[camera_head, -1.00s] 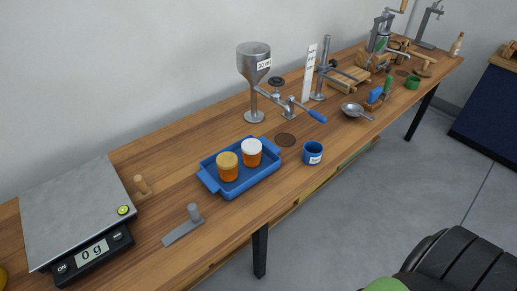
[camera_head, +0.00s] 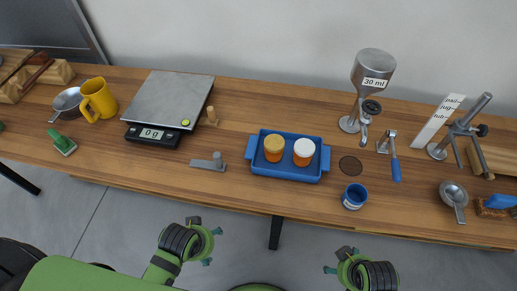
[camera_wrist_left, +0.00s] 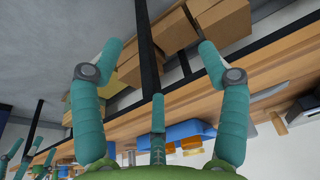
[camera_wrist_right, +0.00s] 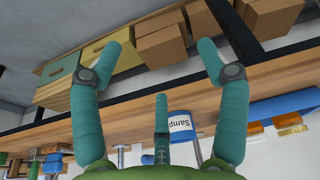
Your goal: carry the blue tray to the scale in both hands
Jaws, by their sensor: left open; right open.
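The blue tray (camera_head: 286,175) lies flat on the workbench, with a handle at its left and right ends. It holds two amber jars, one with a tan lid (camera_head: 273,147) and one with a white lid (camera_head: 303,151). The scale (camera_head: 170,100) stands to its left, its plate empty and its display reading 0 g. My left gripper (camera_head: 213,246) and right gripper (camera_head: 340,262) are open and empty in front of the bench, apart from the tray. The tray shows upside down in the left wrist view (camera_wrist_left: 188,130) and right wrist view (camera_wrist_right: 285,106).
A yellow jug (camera_head: 99,98) is left of the scale. Cardboard boxes (camera_wrist_right: 160,40) sit under the bench.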

